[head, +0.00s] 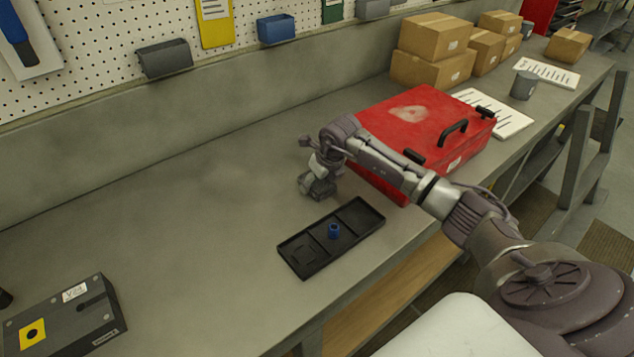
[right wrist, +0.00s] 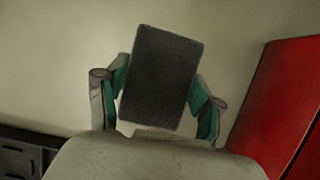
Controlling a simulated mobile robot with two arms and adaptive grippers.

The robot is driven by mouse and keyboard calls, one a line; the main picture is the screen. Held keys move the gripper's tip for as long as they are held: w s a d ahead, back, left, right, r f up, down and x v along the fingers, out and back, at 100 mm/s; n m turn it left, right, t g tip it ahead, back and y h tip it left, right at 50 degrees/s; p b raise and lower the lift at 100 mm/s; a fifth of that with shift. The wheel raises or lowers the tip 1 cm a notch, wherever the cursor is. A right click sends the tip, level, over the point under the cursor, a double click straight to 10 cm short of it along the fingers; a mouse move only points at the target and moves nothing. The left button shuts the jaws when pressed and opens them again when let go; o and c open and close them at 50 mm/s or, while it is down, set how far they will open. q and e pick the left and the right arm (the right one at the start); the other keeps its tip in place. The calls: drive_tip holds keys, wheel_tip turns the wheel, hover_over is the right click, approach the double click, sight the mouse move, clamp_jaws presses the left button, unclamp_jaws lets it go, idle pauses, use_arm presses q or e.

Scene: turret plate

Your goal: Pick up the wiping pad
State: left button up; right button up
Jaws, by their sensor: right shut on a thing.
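The wiping pad (right wrist: 161,78) is a dark grey, textured rectangle in the right wrist view. It sits between the green-lined fingers of my right gripper (right wrist: 160,100), which is shut on it. In the head view my right gripper (head: 318,188) is over the bench, behind the black tray and left of the red toolbox. The pad is hard to make out there. I cannot tell whether it touches the bench. My left gripper is not in view.
A black compartment tray (head: 300,267) holding a blue cylinder (head: 333,231) lies in front of the gripper. A red toolbox (head: 400,120) stands to the right. A dark box (head: 65,315) is at the lower left. The bench's left middle is clear.

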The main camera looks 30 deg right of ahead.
drive_tip(key=shift+r, duration=0.1)
drive_tip(key=shift+r+p, duration=0.3)
drive_tip(key=shift+p, duration=0.15)
wheel_tip(320, 180, up, 9)
drive_tip(key=b, duration=0.3)
drive_tip(key=shift+f, duration=0.2)
drive_tip(key=shift+r, duration=0.55)
